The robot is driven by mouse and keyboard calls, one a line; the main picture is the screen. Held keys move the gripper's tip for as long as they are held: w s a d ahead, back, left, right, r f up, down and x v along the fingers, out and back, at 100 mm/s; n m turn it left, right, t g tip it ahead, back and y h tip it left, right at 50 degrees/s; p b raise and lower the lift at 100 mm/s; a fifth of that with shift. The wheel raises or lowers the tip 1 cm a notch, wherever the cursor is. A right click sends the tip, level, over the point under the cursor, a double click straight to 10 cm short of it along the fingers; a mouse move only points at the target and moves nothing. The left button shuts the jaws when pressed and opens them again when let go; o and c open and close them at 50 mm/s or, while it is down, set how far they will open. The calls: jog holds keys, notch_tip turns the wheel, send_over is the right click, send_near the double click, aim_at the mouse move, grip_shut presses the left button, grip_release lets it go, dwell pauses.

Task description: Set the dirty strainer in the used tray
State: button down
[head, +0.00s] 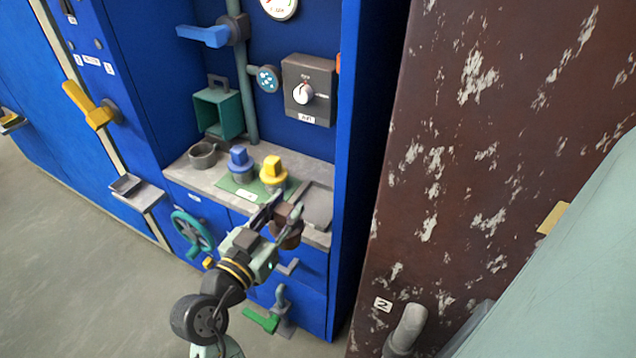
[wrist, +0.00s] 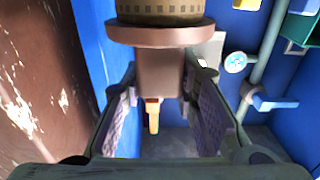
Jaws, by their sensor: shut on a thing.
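My gripper (head: 280,214) is shut on the dirty strainer (head: 288,238), a brown cylinder, in front of the shelf's right part. In the wrist view, the strainer (wrist: 160,60) sits between the two fingers of my gripper (wrist: 160,85), with its wide rim and mesh-patterned band at the top of the picture. A flat grey tray (head: 317,206) lies at the right end of the shelf, just behind and right of the strainer. It looks empty; its front left is partly hidden by my gripper. I take it as the used tray, though no label on it is readable.
A green mat (head: 228,186) holds a blue-topped piece (head: 239,163) and a yellow-topped piece (head: 273,171). A grey cup (head: 203,155) stands left of them. The blue cabinet wall (head: 347,170) closes the right side. A green handwheel (head: 192,232) and lower handles stick out below the shelf (head: 185,176).

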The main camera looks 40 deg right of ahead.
jog(key=d+b, duration=0.1)
jog(key=w+d+f+b, duration=0.1)
jog(key=shift+d+b, duration=0.3)
jog(key=shift+b, duration=0.05)
jog(key=shift+w+d+f+b, duration=0.6)
jog(key=shift+w+d, duration=0.4)
jog(key=shift+d, duration=0.9)
jog(key=shift+w+d+f+b, duration=0.45)
jog(key=shift+w+d+f, duration=0.4)
jog(key=shift+d, duration=1)
jog(key=shift+w+d+f+b, duration=0.55)
jog(key=shift+w+d, duration=0.55)
jog(key=shift+d, duration=0.8)
jog(key=shift+f, duration=0.2)
jog(key=c, duration=1.3)
grip_release()
jog(key=shift+r, duration=0.1)
